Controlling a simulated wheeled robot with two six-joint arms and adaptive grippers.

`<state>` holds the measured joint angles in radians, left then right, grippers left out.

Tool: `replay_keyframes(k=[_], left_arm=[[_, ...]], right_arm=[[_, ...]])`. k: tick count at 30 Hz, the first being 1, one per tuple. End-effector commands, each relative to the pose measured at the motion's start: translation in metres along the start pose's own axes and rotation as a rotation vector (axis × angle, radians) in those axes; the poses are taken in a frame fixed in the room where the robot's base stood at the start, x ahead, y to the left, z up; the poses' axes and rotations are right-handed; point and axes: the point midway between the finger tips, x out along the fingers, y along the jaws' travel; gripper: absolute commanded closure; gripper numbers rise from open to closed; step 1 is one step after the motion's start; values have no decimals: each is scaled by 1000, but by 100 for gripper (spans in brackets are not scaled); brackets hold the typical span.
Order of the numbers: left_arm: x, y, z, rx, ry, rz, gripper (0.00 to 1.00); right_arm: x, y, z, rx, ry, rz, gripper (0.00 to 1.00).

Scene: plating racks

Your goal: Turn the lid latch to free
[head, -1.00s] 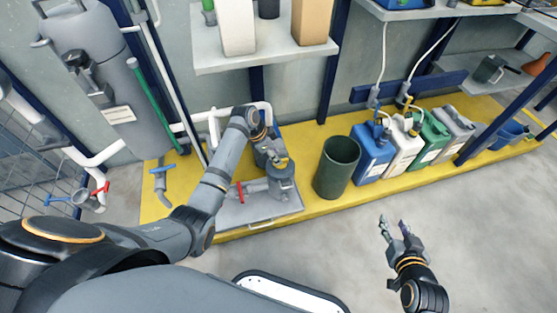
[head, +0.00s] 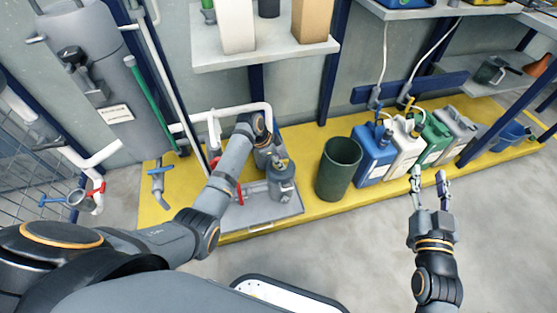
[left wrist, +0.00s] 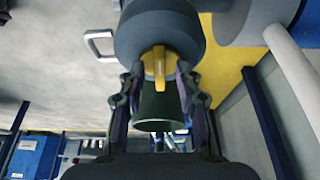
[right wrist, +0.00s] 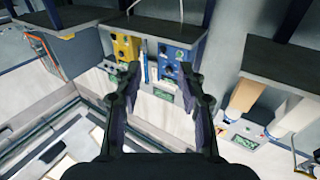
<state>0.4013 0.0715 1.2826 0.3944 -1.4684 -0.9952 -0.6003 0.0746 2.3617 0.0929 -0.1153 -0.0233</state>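A grey lidded pot (head: 282,186) stands on a grey tray (head: 262,213) on the yellow platform. Its small yellow lid latch (head: 283,163) is on top. In the left wrist view the yellow latch (left wrist: 158,68) lies between the fingertips of my left gripper (left wrist: 158,76), pointing toward the palm. The fingers are spread, with a gap visible on each side of the latch. In the head view my left arm partly hides that gripper beside the lid. My right gripper (head: 429,177) is open and empty in front of the canisters, and also open in the right wrist view (right wrist: 161,75).
A dark green bin (head: 338,170) stands right of the pot. Blue (head: 374,153), white, green and grey canisters stand further right. White pipes with a red valve handle (head: 239,194) are close to the pot. A shelf (head: 265,56) overhangs behind.

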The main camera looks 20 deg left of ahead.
Motion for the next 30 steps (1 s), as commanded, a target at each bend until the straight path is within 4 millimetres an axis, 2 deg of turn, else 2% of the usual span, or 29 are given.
replay_keyframes(k=[2, 9, 21, 26, 30], left_arm=[[0, 0, 0, 0, 0, 0, 66], [0, 0, 0, 0, 0, 0, 99], [0, 0, 0, -5, 0, -1, 100], [-1, 1, 0, -18, -1, -6, 100], [-2, 1, -1, -39, -1, -15, 100]], right_arm=[[0, 0, 0, 0, -1, 0, 60], [0, 0, 0, 0, -1, 0, 60], [0, 0, 4, 2, -26, -1, 60], [-10, -1, 41, 14, -169, -2, 60], [-27, -3, 83, 29, -347, -6, 60]])
